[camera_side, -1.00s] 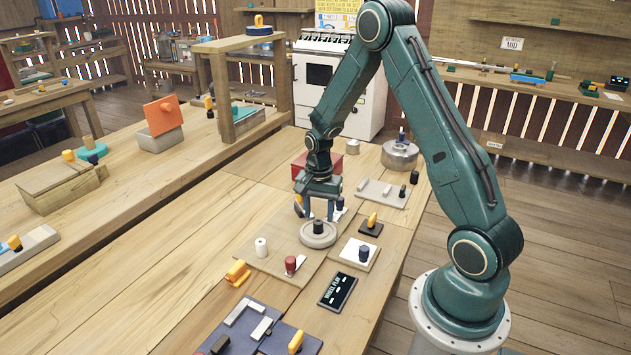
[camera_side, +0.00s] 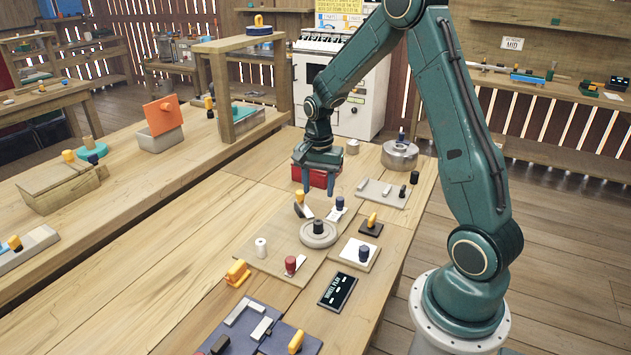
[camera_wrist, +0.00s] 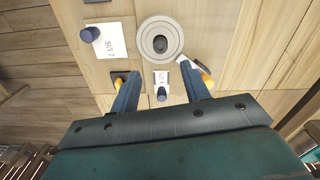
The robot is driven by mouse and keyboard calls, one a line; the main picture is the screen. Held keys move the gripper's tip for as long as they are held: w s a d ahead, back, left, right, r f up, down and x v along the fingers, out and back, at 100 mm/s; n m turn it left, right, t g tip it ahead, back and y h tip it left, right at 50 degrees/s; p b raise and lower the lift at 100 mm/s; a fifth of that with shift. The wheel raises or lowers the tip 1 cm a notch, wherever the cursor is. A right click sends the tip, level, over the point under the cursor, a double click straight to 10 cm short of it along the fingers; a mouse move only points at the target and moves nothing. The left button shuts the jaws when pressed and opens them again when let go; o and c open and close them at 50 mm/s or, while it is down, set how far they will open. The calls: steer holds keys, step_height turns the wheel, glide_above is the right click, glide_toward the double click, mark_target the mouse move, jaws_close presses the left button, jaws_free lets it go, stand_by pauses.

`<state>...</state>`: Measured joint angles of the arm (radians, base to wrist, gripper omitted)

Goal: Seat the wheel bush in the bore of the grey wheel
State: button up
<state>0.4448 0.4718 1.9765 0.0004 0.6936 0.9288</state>
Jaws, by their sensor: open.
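The grey wheel (camera_side: 304,237) lies flat on a thin wooden board on the bench. A dark cylinder, seemingly the wheel bush (camera_side: 318,227), stands upright at the wheel's centre and pokes up above it. In the wrist view the wheel (camera_wrist: 145,29) is at the top, with the dark bush (camera_wrist: 160,44) in its middle. How deep the bush sits in the bore cannot be told. My gripper (camera_side: 320,188) is open and empty, above and behind the wheel, apart from it. In the wrist view its fingers (camera_wrist: 160,82) are spread with nothing gripped.
A blue peg (camera_side: 340,203) on a white card and an orange-handled piece (camera_side: 299,197) stand just behind the wheel. A red box (camera_side: 328,179) is behind my gripper.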

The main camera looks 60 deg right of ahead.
steer(key=s+a+r+n+t, duration=0.1)
steer(key=s+a+r+n, duration=0.3)
steer(key=r, duration=0.3)
steer(key=s+a+r+n+t, duration=0.2)
steer(key=a+r+n, duration=0.1)
steer(key=a+r, duration=0.35)
steer(key=s+a+r+n+t, duration=0.1)
steer(key=s+a+r+n, duration=0.2)
steer(key=s, duration=0.4)
steer(key=s+a+r+n+t, duration=0.1)
steer(key=s+a+r+n, duration=0.1)
steer(key=s+a+n, duration=0.2)
steer(key=s+n, duration=0.1)
steer(key=s, duration=0.1)
steer(key=shift+s+a+r+n+t, duration=0.2)
steer(key=shift+s+r+n+t, duration=0.1)
steer(key=shift+s+r+n, duration=0.1)
